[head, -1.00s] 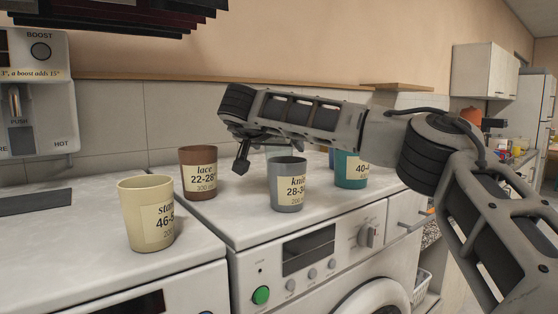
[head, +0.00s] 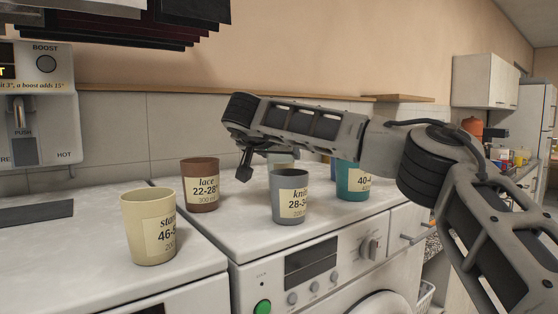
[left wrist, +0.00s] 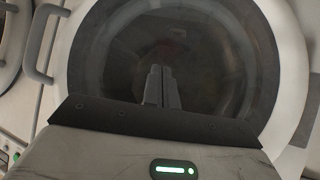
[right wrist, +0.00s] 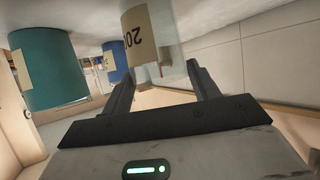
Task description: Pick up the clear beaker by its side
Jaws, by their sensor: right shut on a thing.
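The clear beaker (right wrist: 165,48) stands between the fingers of my right gripper (right wrist: 163,85) in the right wrist view, with a tan label on its side. The right gripper is shut on its side. In the head view, a pale part of the beaker (head: 281,160) shows behind the grey beaker and under my right gripper (head: 246,165); the rest is hidden. My left gripper (left wrist: 160,88) has its fingers together in front of a round machine door and holds nothing visible. It is outside the head view.
The grey beaker (head: 289,198) stands just in front, the brown one (head: 199,185) to the left, and the teal one (head: 352,181) to the right. A blue beaker (right wrist: 116,62) is farther off. A cream beaker (head: 149,226) stands on the left machine. A tiled wall (head: 110,130) is behind.

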